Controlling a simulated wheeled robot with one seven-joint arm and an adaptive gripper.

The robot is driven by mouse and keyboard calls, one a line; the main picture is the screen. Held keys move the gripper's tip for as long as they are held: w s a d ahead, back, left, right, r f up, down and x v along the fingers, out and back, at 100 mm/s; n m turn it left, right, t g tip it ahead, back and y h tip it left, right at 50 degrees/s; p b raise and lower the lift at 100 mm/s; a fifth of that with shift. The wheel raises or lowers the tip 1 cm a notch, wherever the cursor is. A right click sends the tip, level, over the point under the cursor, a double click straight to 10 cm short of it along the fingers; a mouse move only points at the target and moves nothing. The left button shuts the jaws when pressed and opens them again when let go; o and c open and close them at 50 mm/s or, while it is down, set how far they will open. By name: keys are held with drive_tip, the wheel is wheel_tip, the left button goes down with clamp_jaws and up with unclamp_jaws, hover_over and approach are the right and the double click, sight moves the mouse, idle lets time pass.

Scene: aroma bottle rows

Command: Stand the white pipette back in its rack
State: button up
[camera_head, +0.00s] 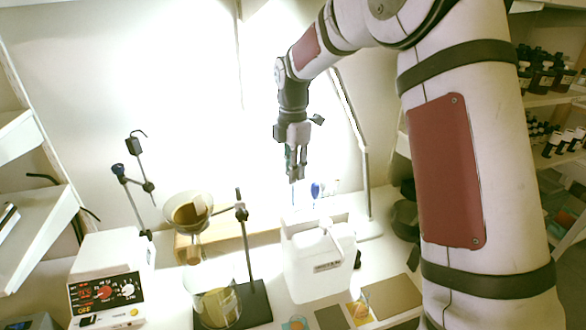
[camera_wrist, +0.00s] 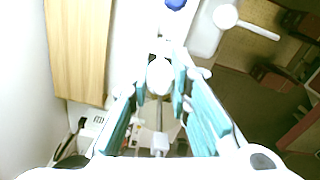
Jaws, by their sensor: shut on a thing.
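My gripper (camera_head: 296,176) points down at the back of the bench, above and behind a white jug. In the wrist view its teal fingers (camera_wrist: 163,100) are closed around the white pipette (camera_wrist: 160,76), whose rounded white end shows between the fingertips. In the head view the pipette is mostly hidden by the fingers and lost against the bright wall. A blue-topped pipette (camera_head: 316,190) stands just right of and below the fingertips; its blue top also shows at the wrist view's upper edge (camera_wrist: 175,4). The rack is washed out and partly hidden behind the jug.
The white jug (camera_head: 318,265) stands in front of the rack area. A funnel (camera_head: 188,213) on a stand, a beaker (camera_head: 217,306) and a hotplate stirrer (camera_head: 105,298) are to the left. A lamp post (camera_head: 364,190) rises close on the right. Bottle shelves (camera_head: 552,100) are far right.

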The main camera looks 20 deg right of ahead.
drive_tip(key=shift+f, duration=1)
idle(0.4)
drive_tip(key=shift+f, duration=1.95)
drive_tip(key=o, duration=0.7)
drive_tip(key=shift+r, duration=0.15)
drive_tip(key=shift+r, duration=2.4)
drive_tip(key=shift+r, duration=0.1)
